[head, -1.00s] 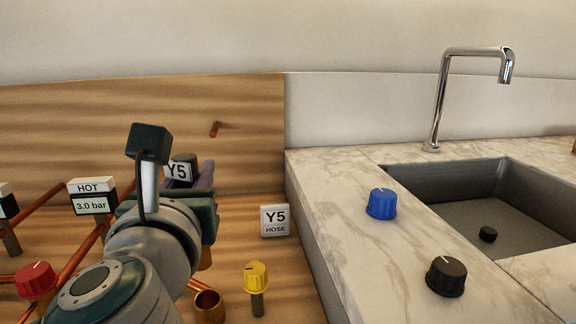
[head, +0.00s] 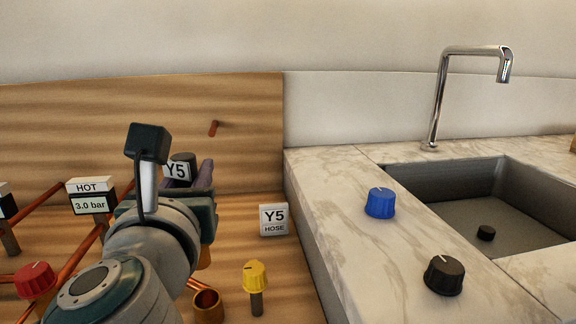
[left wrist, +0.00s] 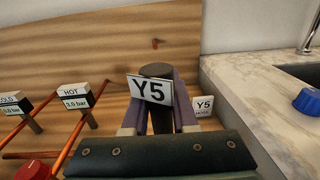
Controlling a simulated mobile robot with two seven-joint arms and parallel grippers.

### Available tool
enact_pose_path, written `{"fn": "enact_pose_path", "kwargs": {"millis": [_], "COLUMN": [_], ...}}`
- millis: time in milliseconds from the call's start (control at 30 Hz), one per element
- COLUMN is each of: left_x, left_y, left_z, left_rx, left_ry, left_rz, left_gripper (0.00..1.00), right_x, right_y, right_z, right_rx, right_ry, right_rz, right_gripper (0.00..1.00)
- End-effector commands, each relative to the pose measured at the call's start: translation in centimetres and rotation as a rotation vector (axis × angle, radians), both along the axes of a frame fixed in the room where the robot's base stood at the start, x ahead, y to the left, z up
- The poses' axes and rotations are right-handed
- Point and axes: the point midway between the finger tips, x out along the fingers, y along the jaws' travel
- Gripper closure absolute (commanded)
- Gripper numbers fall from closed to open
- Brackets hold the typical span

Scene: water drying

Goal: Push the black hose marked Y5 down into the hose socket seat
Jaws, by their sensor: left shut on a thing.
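The black hose (head: 182,158) carries a white Y5 tag and stands about upright in my left gripper (head: 190,180). In the left wrist view the top of the hose (left wrist: 156,70) shows between the two purple fingers of my left gripper (left wrist: 160,112), which are shut on it. The tag faces the camera and covers part of the hose. The lower end of the hose is hidden behind my gripper and wrist. A white sign reading Y5 HOSE (head: 274,220) stands just right of the gripper. I cannot make out the socket seat under the hose. My right gripper is not in view.
A yellow knob (head: 255,275) and an open copper cup (head: 207,303) are in front of the gripper. Copper pipes, a red knob (head: 35,280) and a HOT gauge (head: 91,196) are at left. A marble counter (head: 330,170) with blue and black knobs and a sink is at right.

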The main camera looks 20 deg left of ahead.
Motion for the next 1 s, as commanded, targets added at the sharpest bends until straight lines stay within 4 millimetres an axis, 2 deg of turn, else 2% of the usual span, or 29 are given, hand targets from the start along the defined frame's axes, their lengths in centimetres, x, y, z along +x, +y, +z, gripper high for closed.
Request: {"fn": "enact_pose_path", "kwargs": {"millis": [567,1000], "left_x": [0.0,0.0], "left_y": [0.0,0.0], "left_z": [0.0,-1.1], "left_rx": [0.000,0.000], "left_ry": [-0.001,-0.001], "left_rz": [0.000,0.000], "left_gripper": [1.00,1.00], "right_x": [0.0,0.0], "right_y": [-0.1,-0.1], "right_z": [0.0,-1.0], "right_rx": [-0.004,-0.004], "right_ry": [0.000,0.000], "right_rz": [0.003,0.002], "right_gripper": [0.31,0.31]}}
